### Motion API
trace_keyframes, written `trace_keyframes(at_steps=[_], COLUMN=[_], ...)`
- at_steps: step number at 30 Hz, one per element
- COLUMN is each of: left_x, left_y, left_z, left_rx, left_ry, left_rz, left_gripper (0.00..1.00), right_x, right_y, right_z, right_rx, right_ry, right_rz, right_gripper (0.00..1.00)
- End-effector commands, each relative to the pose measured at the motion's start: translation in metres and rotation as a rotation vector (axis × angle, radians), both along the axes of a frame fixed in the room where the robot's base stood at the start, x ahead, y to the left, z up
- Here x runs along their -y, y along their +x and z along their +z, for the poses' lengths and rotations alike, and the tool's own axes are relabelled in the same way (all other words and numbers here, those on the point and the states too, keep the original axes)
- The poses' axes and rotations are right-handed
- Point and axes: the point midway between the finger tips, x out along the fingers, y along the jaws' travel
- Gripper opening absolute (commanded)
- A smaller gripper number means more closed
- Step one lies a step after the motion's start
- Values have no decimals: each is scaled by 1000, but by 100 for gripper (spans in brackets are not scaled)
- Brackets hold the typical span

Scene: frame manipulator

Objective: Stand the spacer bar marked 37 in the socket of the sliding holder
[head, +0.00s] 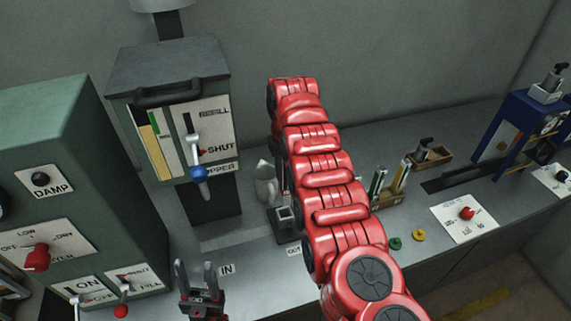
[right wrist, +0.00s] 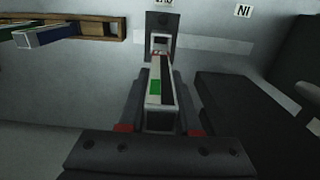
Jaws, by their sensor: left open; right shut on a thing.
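My right gripper (right wrist: 160,122) is shut on a long spacer bar (right wrist: 167,68) with pale, dark and green faces; I cannot read a number on it. In the right wrist view the bar's far end points at the sliding holder (right wrist: 153,20), a dark block with a pale-edged square opening. I cannot tell whether they touch. In the head view the holder (head: 283,233) stands by the OUT label, and my red right arm hides most of the right gripper and the bar. My left gripper (head: 198,283) is open and empty, near the IN label.
A wooden rack (head: 388,201) with upright bars stands right of my right arm; it also shows in the right wrist view (right wrist: 110,27). A grey hopper (head: 172,65) and green cabinet (head: 45,125) stand left. A blue frame (head: 507,118) stands far right.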

Motion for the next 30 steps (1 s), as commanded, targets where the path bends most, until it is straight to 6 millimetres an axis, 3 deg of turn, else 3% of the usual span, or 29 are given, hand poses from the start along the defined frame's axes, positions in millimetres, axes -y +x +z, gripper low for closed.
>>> trace_keyframes(at_steps=[7,18,24,30], left_x=[0,0,0,0], left_y=[0,0,0,0], left_z=[2,-29,-37,-36], left_rx=[0,0,0,0], left_ry=[0,0,0,0], left_rz=[0,0,0,0], left_gripper=[50,50,50,50], right_x=[0,0,0,0], right_y=[0,1,1,1], right_z=[-33,-85,-98,-98], right_rx=[-1,4,3,3], right_ry=[1,1,1,1], right_rz=[0,-1,-1,0], right_gripper=[0,0,0,0])
